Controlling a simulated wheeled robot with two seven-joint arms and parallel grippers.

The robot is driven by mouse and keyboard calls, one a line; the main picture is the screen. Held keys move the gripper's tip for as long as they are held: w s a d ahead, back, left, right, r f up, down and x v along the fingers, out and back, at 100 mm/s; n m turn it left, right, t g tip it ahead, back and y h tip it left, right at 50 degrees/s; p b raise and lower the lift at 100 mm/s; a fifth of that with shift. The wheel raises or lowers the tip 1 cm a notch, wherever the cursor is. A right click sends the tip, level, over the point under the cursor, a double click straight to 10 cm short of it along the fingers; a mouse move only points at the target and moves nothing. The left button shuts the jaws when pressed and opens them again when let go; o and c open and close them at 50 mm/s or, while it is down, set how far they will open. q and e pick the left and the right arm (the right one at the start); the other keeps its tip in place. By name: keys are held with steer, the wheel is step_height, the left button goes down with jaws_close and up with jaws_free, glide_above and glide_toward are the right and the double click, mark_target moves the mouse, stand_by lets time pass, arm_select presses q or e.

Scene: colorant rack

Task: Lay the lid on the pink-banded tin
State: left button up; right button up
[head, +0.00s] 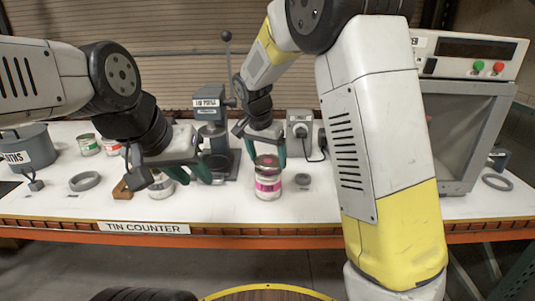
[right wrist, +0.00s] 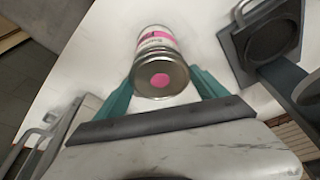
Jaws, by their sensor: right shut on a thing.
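The pink-banded tin (head: 268,186) stands upright near the counter's front edge, and its pink band also shows in the right wrist view (right wrist: 155,40). My right gripper (head: 266,159) is above it, shut on the lid (right wrist: 160,80), a round metal disc with a pink dot. The lid is level over the tin's mouth and lined up with it; I cannot tell whether it touches the rim. My left gripper (head: 188,173) is at the counter's left part, its teal fingers apart. A pale tin (head: 161,189) shows partly hidden below it.
A grey press (head: 216,140) stands behind, between my grippers. A grey pot (head: 28,150), a grey ring (head: 84,181) and small tins (head: 88,144) are at left. An oven-like cabinet (head: 460,130) stands at right.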

steer(key=shift+f, duration=0.7)
steer(key=o, duration=1.2)
steer(key=shift+o, duration=0.2)
steer(key=shift+r, duration=0.1)
steer(key=v, duration=0.7)
steer(key=s+d+r+n+t+y, duration=0.1)
steer(key=s+d+r+n+y, duration=0.1)
steer(key=s+d, duration=0.5)
steer(key=s+d+r+n+t+y, duration=0.1)
steer(key=s+d, duration=0.7)
steer(key=s, duration=0.9)
step_height(320, 180, up, 2)
steer(key=n+t, duration=0.1)
steer(key=n, duration=0.2)
steer(key=shift+d+r+y, duration=0.2)
steer(key=shift+d+y, duration=0.05)
steer(key=shift+y, duration=0.15)
